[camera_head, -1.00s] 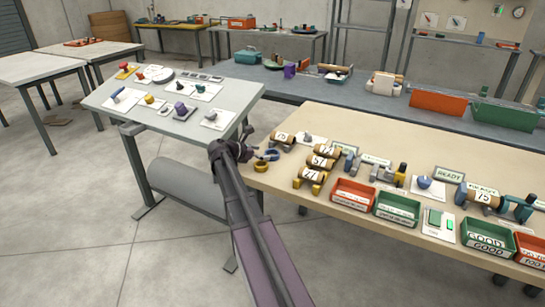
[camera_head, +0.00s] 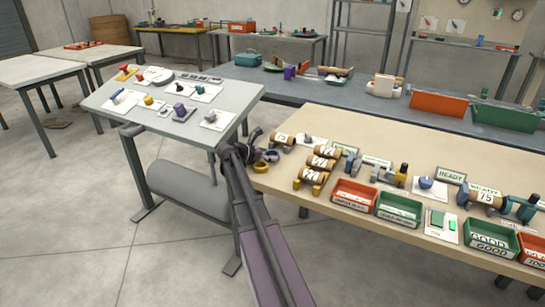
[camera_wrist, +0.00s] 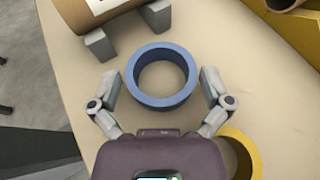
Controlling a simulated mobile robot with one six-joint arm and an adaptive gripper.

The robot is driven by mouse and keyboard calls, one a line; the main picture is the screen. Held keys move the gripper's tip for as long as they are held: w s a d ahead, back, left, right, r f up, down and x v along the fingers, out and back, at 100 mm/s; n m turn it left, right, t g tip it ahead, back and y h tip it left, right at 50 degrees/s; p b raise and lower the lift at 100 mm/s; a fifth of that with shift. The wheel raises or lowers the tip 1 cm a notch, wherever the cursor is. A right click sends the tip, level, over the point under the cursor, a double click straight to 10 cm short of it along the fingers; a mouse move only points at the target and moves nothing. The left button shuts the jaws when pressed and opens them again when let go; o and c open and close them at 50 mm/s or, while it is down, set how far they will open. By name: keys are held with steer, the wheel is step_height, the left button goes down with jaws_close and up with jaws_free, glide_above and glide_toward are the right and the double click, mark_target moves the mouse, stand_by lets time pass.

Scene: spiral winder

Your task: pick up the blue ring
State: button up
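The blue ring (camera_wrist: 160,101) lies on the tan table in the wrist view, just ahead of the gripper body. My gripper (camera_wrist: 161,88) is open, with one finger on the left and one on the right of the ring. A small gap shows between each finger and the ring; I cannot tell their height over the table. In the head view the blue ring (camera_head: 271,155) shows at the table's left corner, with my gripper (camera_head: 258,147) right beside it and partly covering the area.
A yellow ring (camera_wrist: 250,150) lies close to the right finger. A cardboard roll on grey supports (camera_wrist: 99,44) stands ahead on the left. The tan table (camera_head: 330,195) ends at the left, and several rolls and bins stand to the right.

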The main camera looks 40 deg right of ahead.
steer(key=c, duration=0.8)
steer(key=shift+r, duration=0.2)
step_height(320, 180, up, 10)
steer(key=p, duration=1)
steer(key=shift+f, duration=0.2)
